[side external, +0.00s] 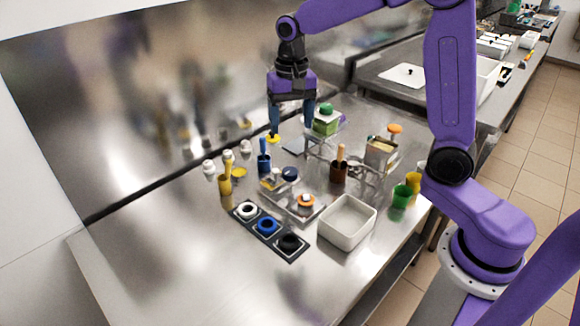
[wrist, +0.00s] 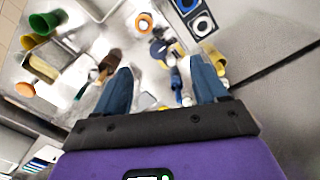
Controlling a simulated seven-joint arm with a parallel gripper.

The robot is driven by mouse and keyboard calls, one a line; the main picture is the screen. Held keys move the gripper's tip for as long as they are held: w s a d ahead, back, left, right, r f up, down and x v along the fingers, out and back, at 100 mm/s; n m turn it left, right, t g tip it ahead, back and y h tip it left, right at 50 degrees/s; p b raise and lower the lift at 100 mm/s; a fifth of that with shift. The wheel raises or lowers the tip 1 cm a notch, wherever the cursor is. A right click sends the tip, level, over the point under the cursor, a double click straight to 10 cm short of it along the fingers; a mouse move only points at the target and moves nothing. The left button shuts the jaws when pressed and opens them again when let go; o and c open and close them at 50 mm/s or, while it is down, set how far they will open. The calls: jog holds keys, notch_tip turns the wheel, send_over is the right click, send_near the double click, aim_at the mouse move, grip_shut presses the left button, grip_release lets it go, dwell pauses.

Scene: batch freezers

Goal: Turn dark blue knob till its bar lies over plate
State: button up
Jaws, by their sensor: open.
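The dark blue knob (side external: 289,173) sits on a small pale base in the middle of the bench. It also shows in the wrist view (wrist: 157,48), ahead of the fingertips. Its bar is too small to make out, and I cannot tell which plate it points at. My gripper (side external: 291,123) is open, points down and hangs above the bench, behind the knob and apart from it. In the wrist view, my gripper (wrist: 163,72) shows its two blue fingers spread apart with nothing held between them.
An orange knob (side external: 306,200) on a square base stands in front. A dark tray with white, blue and black rings (side external: 267,226) and a white bin (side external: 347,222) lie nearer. Yellow and brown cups (side external: 339,171) with handles flank the knob. The front left bench is clear.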

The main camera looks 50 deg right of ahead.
aim_at(290, 170)
jog(key=w+d+m, duration=0.3)
jog(key=w+d, duration=0.1)
jog(key=f, duration=1.7)
jog(key=shift+s+a+f, duration=0.1)
jog(key=shift+a+f, duration=0.15)
jog(key=shift+f, duration=0.05)
jog(key=c, duration=1.1)
